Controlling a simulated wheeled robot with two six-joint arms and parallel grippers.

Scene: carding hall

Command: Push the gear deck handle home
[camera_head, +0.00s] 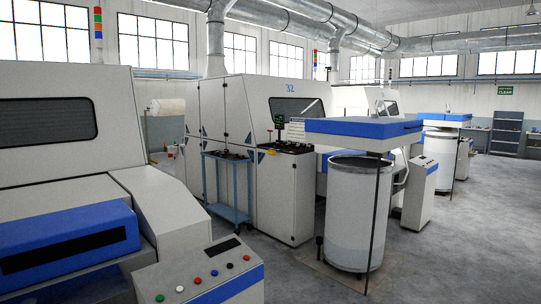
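Neither of my grippers is in view. Carding machine number 32 (238,108) stands mid-picture, pale with a dark window. At its near end is a pale cabinet (286,200) with a dark top (287,147) carrying several small items, a small black panel (279,122) and a white sheet (296,131). This may be the gear deck, but I cannot tell for certain. The handle is too small to make out, so I cannot tell its position.
A blue trolley (228,184) with dark items on top stands left of the cabinet. A tall grey can (354,215) under a blue-edged head (364,132) stands to the right. A machine with a button panel (200,278) fills the near left. Grey floor (460,240) is open at right.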

